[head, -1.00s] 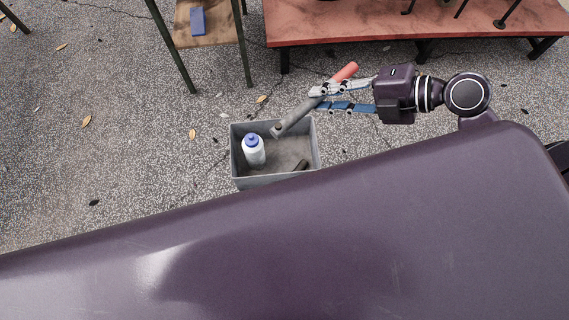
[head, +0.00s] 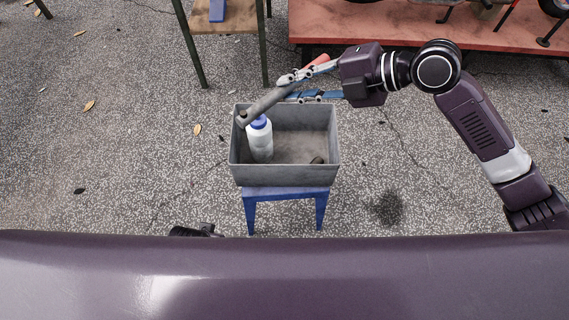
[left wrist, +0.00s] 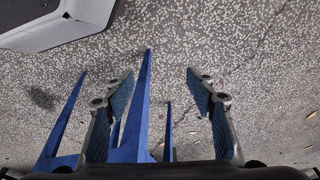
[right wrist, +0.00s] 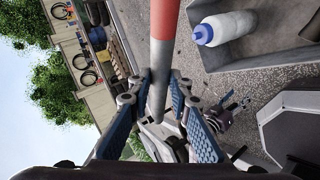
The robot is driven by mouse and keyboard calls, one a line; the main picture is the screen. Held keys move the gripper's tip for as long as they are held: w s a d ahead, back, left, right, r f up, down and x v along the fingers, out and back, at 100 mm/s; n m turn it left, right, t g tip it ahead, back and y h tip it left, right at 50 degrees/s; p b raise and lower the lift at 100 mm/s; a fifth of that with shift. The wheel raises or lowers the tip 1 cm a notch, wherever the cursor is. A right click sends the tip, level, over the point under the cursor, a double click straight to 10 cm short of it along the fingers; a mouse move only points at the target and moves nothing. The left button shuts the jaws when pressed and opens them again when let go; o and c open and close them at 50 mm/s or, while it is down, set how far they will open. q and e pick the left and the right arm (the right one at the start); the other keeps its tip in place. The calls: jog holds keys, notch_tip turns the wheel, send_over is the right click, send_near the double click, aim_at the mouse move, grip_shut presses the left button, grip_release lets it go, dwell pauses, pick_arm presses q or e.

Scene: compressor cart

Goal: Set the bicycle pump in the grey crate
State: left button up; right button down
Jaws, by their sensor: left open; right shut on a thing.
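The bicycle pump (head: 264,103) is a grey tube with a red end. My right gripper (head: 290,89) is shut around its middle part. The right wrist view shows the pump (right wrist: 163,50) running between the fingers (right wrist: 160,88). My left gripper (left wrist: 159,80) is open and empty, near the blue stool legs; it is mostly hidden in the head view.
A white bottle with a blue cap (head: 261,143) stands at the left inside the crate. The crate sits on a blue stool (head: 287,194). A red bench (head: 400,30) stands behind.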

notch_tip(320, 180, down, 21)
jog(key=b, duration=0.3)
jog(key=shift+w+a, duration=0.2)
jog(key=c, duration=2.2)
grip_release()
pick_arm(q)
jog(key=w+v, duration=0.2)
jog(key=v, duration=0.9)
jog(key=shift+w+r+t, duration=0.4)
jog(key=shift+w+r, duration=0.15)
jog(key=shift+r, duration=0.1)
pick_arm(e)
jog(key=o, duration=0.4)
jog(key=shift+o, duration=0.2)
pick_arm(q)
jog(key=shift+f, duration=0.2)
pick_arm(e)
jog(key=v, duration=1.2)
